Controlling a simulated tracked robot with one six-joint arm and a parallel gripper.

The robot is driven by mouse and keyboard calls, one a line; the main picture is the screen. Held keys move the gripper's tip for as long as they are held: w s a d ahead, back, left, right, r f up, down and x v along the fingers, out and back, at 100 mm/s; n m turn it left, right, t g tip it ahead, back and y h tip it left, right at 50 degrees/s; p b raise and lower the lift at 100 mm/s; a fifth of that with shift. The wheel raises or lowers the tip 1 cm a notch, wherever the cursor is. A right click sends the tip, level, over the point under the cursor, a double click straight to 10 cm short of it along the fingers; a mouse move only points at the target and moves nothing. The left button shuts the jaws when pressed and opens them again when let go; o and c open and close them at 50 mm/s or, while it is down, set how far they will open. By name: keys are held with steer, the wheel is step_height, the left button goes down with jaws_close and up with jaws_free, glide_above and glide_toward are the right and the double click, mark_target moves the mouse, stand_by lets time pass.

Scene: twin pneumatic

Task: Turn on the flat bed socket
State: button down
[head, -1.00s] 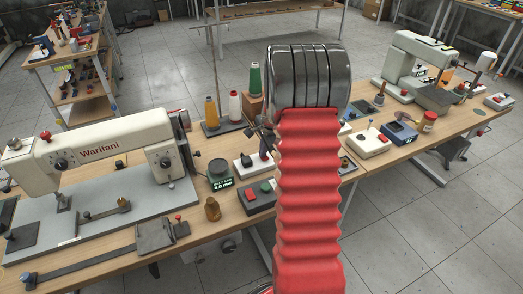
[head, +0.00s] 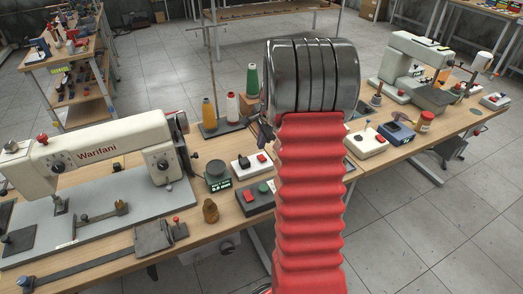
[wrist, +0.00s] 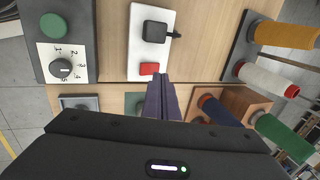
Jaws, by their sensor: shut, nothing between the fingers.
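The socket is a white plate (wrist: 138,52) with a black plug (wrist: 157,29) and its cable, and a red switch (wrist: 150,69) at its near end. I take it to be the flat bed socket. My gripper (wrist: 161,76) is shut and empty. Its purple fingertips appear right beside the red switch in the wrist view; I cannot tell whether they touch it. Whether the switch is on or off is unclear. In the head view my arm hides most of the gripper.
A control box with a green button (wrist: 53,27) and numbered dial stands left of the socket. Thread spools, yellow (wrist: 287,35), white (wrist: 268,79) and green (wrist: 284,137), stand right. The Warifani sewing machine (head: 100,155) fills the table's left.

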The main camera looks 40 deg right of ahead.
step_height(320, 180, up, 9)
stand_by(0.3)
steer(key=shift+s+f, duration=0.1)
steer(key=shift+s, duration=0.05)
stand_by(0.5)
steer(key=s+a+r+n, duration=0.3)
steer(key=s+a+n, duration=0.4)
steer(key=a, duration=0.4)
steer(key=s+a+r+n+t, duration=0.1)
steer(key=s+a+r+n, duration=0.2)
steer(key=s+a+n, duration=0.4)
steer(key=s+a+r+n+t, duration=0.1)
steer(key=s+a+n, duration=0.6)
steer(key=a, duration=1)
steer(key=shift+s+a+r+y, duration=0.15)
steer(key=shift+s+r+y, duration=0.25)
steer(key=shift+s+r, duration=0.7)
steer(key=shift+s+f, duration=0.15)
steer(key=shift+f, duration=0.05)
